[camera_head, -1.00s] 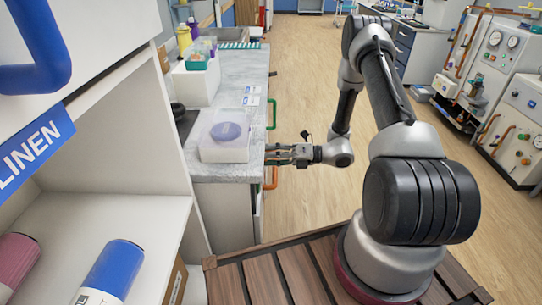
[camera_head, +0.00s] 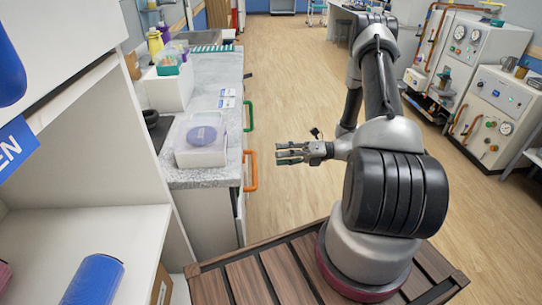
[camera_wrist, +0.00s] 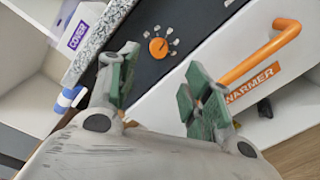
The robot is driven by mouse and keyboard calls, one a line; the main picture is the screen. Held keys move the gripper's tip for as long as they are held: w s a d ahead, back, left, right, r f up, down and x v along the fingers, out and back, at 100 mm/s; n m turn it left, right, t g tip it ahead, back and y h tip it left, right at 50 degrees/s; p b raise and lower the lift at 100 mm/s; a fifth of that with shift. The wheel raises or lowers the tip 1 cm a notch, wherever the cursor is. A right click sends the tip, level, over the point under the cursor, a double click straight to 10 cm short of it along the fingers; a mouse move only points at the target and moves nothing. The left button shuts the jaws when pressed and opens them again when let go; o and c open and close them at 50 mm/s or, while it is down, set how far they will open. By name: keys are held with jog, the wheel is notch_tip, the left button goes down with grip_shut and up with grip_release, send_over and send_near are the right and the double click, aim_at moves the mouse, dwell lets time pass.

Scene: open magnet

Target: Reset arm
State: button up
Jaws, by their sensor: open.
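My gripper (camera_head: 291,153) is open and empty in the head view. It hangs in free air to the right of the counter's front and the orange handle (camera_head: 251,171), apart from both. In the wrist view my gripper (camera_wrist: 158,95) shows two spread fingers with green pads and nothing between them. Beyond them is a drawer front with the word WARMER and an orange handle (camera_wrist: 262,55). An orange knob (camera_wrist: 158,47) sits on a dark panel to its left.
The grey counter (camera_head: 205,178) carries a clear box with a purple round lid (camera_head: 202,140). A green handle (camera_head: 249,116) sticks out of its front. A white shelf with a blue roll (camera_head: 94,280) is at the near left. Open floor (camera_head: 290,90) lies beyond my arm.

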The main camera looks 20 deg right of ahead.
jog(key=shift+s+d, duration=0.1)
jog(key=shift+d, duration=0.15)
dwell(0.3)
